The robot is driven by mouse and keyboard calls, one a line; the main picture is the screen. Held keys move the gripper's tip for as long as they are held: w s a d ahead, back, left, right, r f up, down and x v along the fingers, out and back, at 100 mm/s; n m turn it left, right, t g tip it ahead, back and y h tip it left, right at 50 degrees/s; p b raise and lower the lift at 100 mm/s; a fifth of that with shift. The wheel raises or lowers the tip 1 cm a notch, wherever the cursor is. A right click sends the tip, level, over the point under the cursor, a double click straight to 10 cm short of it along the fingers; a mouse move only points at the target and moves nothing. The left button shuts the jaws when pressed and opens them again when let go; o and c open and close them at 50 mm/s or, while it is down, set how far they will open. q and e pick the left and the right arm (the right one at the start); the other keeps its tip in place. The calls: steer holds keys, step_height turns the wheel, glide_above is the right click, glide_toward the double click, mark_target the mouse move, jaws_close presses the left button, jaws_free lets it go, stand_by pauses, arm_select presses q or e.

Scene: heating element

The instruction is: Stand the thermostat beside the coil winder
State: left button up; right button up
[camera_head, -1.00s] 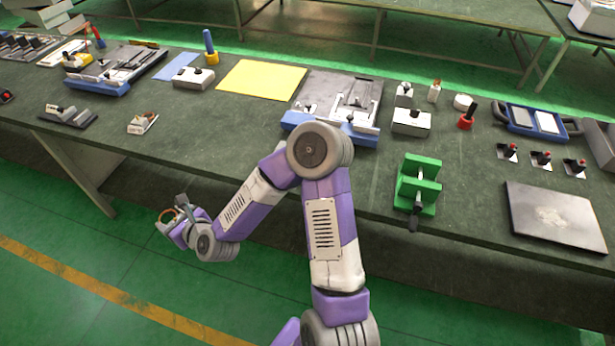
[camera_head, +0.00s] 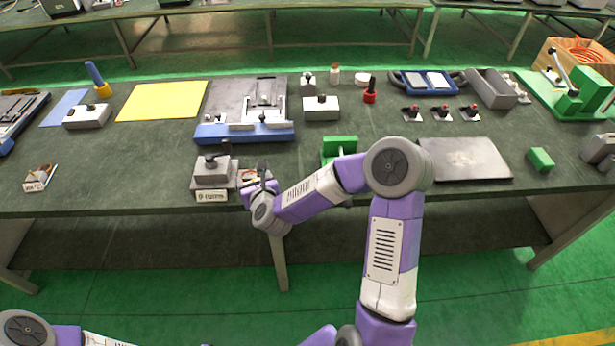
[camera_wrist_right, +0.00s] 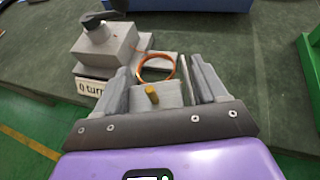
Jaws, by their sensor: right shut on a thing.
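The coil winder (camera_head: 211,172) is a grey block with a black knob and a white label plate, near the front edge of the bench. It also shows at the upper left of the right wrist view (camera_wrist_right: 105,47), its label reading "0 turn". My right gripper (camera_head: 256,183) is just right of it, shut on a grey block with a brass pin and an orange ring, which I take as the thermostat (camera_wrist_right: 141,97). The ring rises between the fingers (camera_wrist_right: 161,82). I cannot tell whether the thermostat touches the bench. My left gripper is out of view.
A blue-based fixture (camera_head: 245,132) stands behind the winder. A green clamp (camera_head: 338,147) stands to the right, partly behind my arm. A flat grey plate (camera_head: 465,160) lies further right. Bench (camera_head: 125,165) is clear left of the winder, up to a small labelled item (camera_head: 40,178).

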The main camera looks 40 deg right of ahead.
mark_target(290, 176)
steer(key=d+m+h, duration=0.1)
steer(key=d, duration=0.1)
steer(key=w+d+m+g+h+b, duration=0.1)
steer(key=d, duration=0.1)
steer(key=w+d+r+m+h+b, duration=0.1)
steer(key=d, duration=0.1)
steer(key=shift+w+g+h, duration=0.25)
steer(key=shift+g+h, duration=0.05)
steer(key=shift+h, duration=0.1)
steer(key=d+r+m+g+h+b, duration=0.3)
steer(key=d+m+h, duration=0.1)
steer(key=d+m, duration=0.15)
steer(key=shift+g, duration=0.5)
steer(key=f+b, duration=0.1)
steer(key=f, duration=0.2)
steer(key=f+b, duration=0.1)
steer(key=f, duration=0.2)
steer(key=d+f+b, duration=0.1)
steer(key=f, duration=0.2)
steer(key=shift+s+f, duration=0.2)
steer(key=shift+s, duration=0.15)
steer(key=shift+r, duration=0.15)
steer(key=o, duration=1.1)
steer(key=shift+f, duration=0.2)
steer(key=shift+r, duration=0.1)
